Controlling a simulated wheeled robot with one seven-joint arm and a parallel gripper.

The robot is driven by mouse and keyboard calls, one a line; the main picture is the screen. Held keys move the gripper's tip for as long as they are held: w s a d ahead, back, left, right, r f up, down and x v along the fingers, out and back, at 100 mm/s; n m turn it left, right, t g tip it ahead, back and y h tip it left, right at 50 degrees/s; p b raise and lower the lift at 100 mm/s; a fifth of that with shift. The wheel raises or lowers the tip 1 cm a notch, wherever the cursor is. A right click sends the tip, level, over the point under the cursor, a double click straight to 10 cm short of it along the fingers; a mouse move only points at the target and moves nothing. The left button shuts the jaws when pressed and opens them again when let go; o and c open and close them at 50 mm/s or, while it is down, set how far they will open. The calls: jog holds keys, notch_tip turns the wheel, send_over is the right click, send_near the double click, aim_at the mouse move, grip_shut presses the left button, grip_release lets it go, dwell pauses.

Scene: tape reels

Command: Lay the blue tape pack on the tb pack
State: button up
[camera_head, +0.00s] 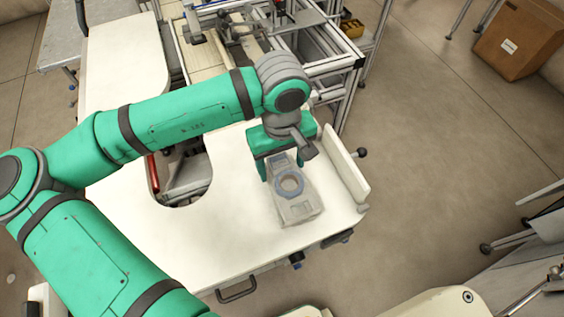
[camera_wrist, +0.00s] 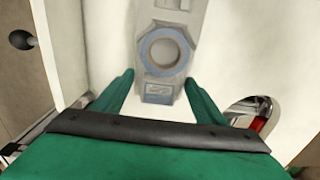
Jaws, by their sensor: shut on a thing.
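The blue tape pack, a flat piece with a blue ring (camera_head: 289,185) and a blue-grey end block, is over the white table at the table's right part. It also shows in the wrist view (camera_wrist: 158,93), with its end block between my fingers. My gripper (camera_head: 273,168) points down and is shut on that end; its fingers also show in the wrist view (camera_wrist: 159,80). The tb pack (camera_head: 301,211) is a pale grey flat piece, lined up under and beyond the ring, and mostly hidden by it. I cannot tell whether the two packs touch.
The white table (camera_head: 225,240) is bare to the left and front. A raised white plate (camera_head: 345,165) with a black knob stands along its right edge. A cut-out with a red-handled part (camera_head: 153,172) lies left of my gripper. An aluminium frame (camera_head: 335,75) stands behind.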

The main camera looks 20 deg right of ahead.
jog(key=shift+f, duration=0.15)
jog(key=o, duration=1.2)
notch_tip(320, 180, up, 12)
jog(key=shift+r, duration=0.15)
